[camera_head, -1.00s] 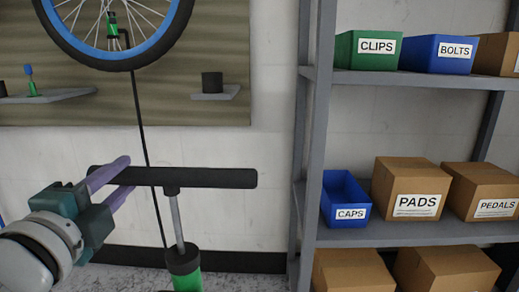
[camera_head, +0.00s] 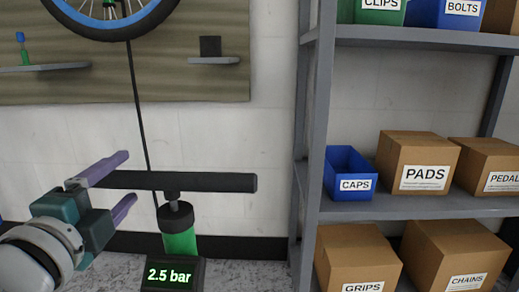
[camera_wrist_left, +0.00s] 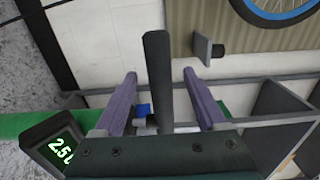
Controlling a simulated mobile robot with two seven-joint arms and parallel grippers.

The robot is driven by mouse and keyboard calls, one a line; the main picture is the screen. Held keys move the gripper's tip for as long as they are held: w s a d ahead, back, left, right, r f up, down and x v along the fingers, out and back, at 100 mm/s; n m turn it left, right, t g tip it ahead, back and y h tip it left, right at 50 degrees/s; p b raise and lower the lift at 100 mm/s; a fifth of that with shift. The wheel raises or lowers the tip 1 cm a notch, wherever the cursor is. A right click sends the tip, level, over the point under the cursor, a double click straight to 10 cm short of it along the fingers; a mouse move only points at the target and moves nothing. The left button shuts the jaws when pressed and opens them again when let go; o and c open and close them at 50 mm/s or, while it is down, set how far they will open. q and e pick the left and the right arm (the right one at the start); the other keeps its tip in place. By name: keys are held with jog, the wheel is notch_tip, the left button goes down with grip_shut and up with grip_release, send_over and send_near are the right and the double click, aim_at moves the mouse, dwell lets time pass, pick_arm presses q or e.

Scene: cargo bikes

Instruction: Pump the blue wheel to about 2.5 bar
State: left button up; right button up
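The green pump (camera_head: 181,243) stands upright with its black T-handle (camera_head: 200,182) pushed down close to the pump's top. The display (camera_head: 172,274) at its foot reads 2.5 bar. The blue-rimmed wheel (camera_head: 112,30) hangs on the wall board, cut by the top edge, with a black hose (camera_head: 139,110) running down from it. My left gripper (camera_head: 112,183) is at the handle's left end, its purple fingers spread to either side. In the left wrist view the handle (camera_wrist_left: 157,75) lies between the fingers with a gap on both sides. My right gripper is not seen.
A grey shelf rack (camera_head: 420,208) stands at the right with labelled bins and boxes, including the blue CAPS bin (camera_head: 350,173) and PADS box (camera_head: 418,160). The wall between pump and rack is clear.

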pick_arm(q)
jog(key=shift+o, duration=0.8)
jog(key=shift+r, duration=0.1)
jog(key=shift+s, duration=0.15)
jog(key=s+p, duration=0.1)
jog(key=s, duration=0.7)
jog(key=shift+s+p, duration=0.3)
jog(key=shift+s, duration=0.05)
jog(key=shift+a+r, duration=0.15)
